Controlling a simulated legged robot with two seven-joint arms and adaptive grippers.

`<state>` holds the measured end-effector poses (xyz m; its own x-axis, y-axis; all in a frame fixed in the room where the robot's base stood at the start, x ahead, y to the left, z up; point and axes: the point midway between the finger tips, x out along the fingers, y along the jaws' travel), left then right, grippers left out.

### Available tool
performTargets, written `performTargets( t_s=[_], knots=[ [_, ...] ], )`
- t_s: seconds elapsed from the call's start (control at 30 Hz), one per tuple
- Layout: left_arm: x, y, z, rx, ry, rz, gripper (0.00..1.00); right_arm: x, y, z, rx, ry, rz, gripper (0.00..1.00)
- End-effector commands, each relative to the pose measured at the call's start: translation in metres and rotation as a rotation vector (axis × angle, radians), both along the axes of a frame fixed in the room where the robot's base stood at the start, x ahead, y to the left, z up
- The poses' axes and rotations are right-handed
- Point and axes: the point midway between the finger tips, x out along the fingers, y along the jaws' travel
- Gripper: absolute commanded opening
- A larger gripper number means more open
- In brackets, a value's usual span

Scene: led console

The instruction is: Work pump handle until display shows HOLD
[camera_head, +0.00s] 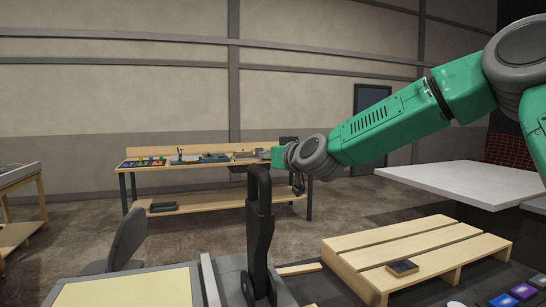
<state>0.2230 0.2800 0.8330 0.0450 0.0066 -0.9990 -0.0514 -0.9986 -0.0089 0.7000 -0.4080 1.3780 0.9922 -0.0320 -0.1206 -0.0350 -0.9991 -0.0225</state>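A black upright lever with a looped top, which looks like the pump handle (260,225), stands at the bottom centre on a grey base. My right arm reaches in from the right. The finger opening is not clear. My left gripper is out of view. No display with readable text shows.
Coloured tiles (523,291) sit at the lower right. A pale yellow panel (130,291) is at the lower left. A workbench (215,198) stands behind, and a white tabletop (470,182) at right.

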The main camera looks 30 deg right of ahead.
Motion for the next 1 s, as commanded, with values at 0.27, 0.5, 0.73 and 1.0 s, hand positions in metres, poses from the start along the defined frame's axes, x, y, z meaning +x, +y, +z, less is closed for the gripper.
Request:
performTargets(
  t_s=[0.27, 0.5, 0.73, 1.0],
  knots=[
    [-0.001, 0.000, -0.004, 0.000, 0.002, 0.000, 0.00, -0.021, -0.002, 0.012, 0.002, -0.001, 0.001, 0.00],
    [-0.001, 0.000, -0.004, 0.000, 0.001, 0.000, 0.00, -0.022, -0.002, 0.013, 0.002, 0.000, 0.000, 0.00],
    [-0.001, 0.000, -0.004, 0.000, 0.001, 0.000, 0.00, -0.023, -0.001, 0.014, 0.001, -0.001, 0.001, 0.00],
    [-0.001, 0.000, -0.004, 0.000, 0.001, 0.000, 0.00, -0.022, -0.001, 0.014, 0.001, -0.001, 0.001, 0.00]
  ],
)
